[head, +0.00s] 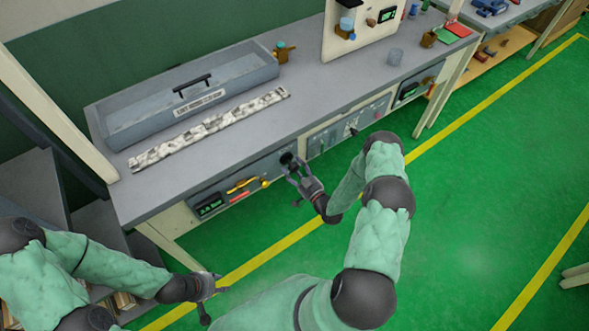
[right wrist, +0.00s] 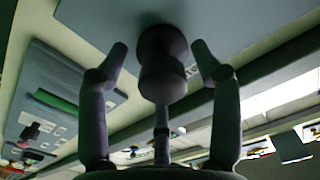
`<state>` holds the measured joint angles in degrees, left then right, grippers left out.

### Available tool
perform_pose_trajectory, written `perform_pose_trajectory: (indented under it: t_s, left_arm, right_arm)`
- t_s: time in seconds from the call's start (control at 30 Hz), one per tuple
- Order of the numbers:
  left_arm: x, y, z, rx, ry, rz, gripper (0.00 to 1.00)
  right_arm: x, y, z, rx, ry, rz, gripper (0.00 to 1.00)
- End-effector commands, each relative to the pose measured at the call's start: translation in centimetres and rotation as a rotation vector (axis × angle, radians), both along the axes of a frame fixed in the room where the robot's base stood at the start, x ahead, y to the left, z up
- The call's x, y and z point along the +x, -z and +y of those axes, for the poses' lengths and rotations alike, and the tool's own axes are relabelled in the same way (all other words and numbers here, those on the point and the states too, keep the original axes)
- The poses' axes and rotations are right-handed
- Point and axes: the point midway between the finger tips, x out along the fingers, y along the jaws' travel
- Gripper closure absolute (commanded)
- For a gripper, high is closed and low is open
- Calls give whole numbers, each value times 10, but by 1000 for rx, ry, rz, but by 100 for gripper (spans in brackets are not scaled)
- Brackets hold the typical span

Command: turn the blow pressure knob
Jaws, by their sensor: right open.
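A dark round knob (head: 287,158) sits on the grey front panel below the workbench top. I cannot read a label beside it. In the right wrist view the knob (right wrist: 163,72) stands out from its panel, between my two fingers. My right gripper (head: 293,168) is open at the knob; it also shows in the right wrist view (right wrist: 160,58). Its fingertips are on either side of the knob, with a visible gap on each side. My left gripper (head: 213,287) hangs low over the floor, away from the bench; its fingers are too small to judge.
On the bench (head: 330,100) are a grey tray (head: 190,97) with a handle and a mottled strip (head: 210,128). A display (head: 209,206) and coloured tools lie left of the knob. More panel controls (head: 350,128) are to its right. The green floor (head: 470,220) is clear.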

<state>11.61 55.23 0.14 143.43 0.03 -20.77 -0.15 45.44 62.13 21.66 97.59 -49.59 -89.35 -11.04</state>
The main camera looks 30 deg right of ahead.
Motion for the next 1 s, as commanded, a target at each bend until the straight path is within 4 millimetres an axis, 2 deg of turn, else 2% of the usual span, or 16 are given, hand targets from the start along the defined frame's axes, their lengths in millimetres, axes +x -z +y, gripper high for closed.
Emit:
perform_pose_trajectory:
  t_s: [0.17, 0.37, 0.73, 1.0]
  left_arm:
    - [0, 0, 0, 0, 0, 0, 60]
    - [0, 0, 0, 0, 0, 0, 60]
    - [0, 2, 0, 0, 0, 0, 60]
    - [0, 9, 0, 0, 0, 0, 60]
  right_arm:
    - [0, 0, 0, 0, 0, 0, 35]
    - [0, 0, 0, 0, -1, 1, 89]
    - [-1, 2, 1, -26, -3, 2, 90]
    - [-1, 3, 2, -173, -4, -8, 90]
